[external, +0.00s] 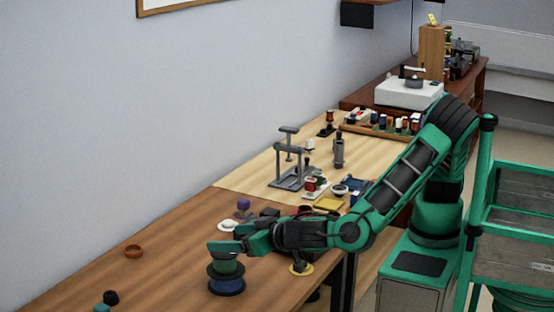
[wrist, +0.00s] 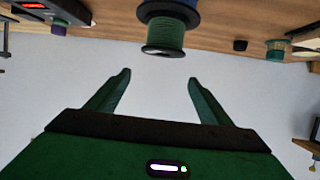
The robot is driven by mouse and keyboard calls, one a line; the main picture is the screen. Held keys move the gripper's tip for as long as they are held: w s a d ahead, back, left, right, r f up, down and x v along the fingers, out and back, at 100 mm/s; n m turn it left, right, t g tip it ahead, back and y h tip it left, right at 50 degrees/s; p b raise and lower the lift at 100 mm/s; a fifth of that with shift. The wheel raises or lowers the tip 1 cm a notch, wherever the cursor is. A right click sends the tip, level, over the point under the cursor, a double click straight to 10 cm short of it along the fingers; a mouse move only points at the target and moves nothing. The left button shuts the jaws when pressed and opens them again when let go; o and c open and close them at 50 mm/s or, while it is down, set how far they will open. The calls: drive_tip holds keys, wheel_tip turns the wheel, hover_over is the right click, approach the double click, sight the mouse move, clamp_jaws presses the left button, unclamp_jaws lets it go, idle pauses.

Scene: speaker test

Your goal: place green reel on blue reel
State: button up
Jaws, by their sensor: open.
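The green reel (external: 227,268) sits upright on top of the blue reel (external: 227,287) on the brown table, and the two look stacked and touching. In the wrist view the green reel (wrist: 165,34) shows its dark end flange, with part of the blue reel (wrist: 185,14) beyond it at the top edge. My gripper (external: 232,239) is just above the green reel in the external view and covers part of its top. In the wrist view my gripper's fingers (wrist: 159,78) are spread with nothing between them, apart from the reel.
A purple object (external: 243,205) and a white one (external: 227,225) stand behind my gripper. A yellow-based piece (external: 301,269) is under my arm. A grey press (external: 289,165) stands farther back.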

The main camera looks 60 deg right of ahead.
wheel_tip(320, 180, up, 2)
drive_tip(key=shift+w+d+r, duration=0.15)
drive_tip(key=shift+r, duration=0.1)
drive_tip(key=w+d+f+m+g+h, duration=0.1)
drive_tip(key=w+d+g, duration=0.15)
drive_tip(key=d, duration=0.55)
drive_tip(key=w+d+m+g+h, duration=0.1)
drive_tip(key=w+d, duration=0.3)
drive_tip(key=d, duration=0.3)
drive_tip(key=w+d+f+m+g+h, duration=0.1)
drive_tip(key=w+d+g+h, duration=0.15)
drive_tip(key=d, duration=0.55)
drive_tip(key=s+d+m+g+y, duration=0.15)
drive_tip(key=d+g, duration=0.25)
drive_tip(key=d, duration=1.6)
drive_tip(key=s+d+r+g+y, duration=0.2)
drive_tip(key=s+d+g, duration=0.1)
drive_tip(key=s+d, duration=1.1)
drive_tip(key=s+d+r+y, duration=0.1)
drive_tip(key=s+d+y, duration=0.2)
drive_tip(key=s, duration=1.3)
drive_tip(key=d, duration=0.3)
drive_tip(key=shift+s+d+g, duration=0.15)
drive_tip(key=shift+s+g, duration=0.15)
drive_tip(key=shift+g, duration=0.1)
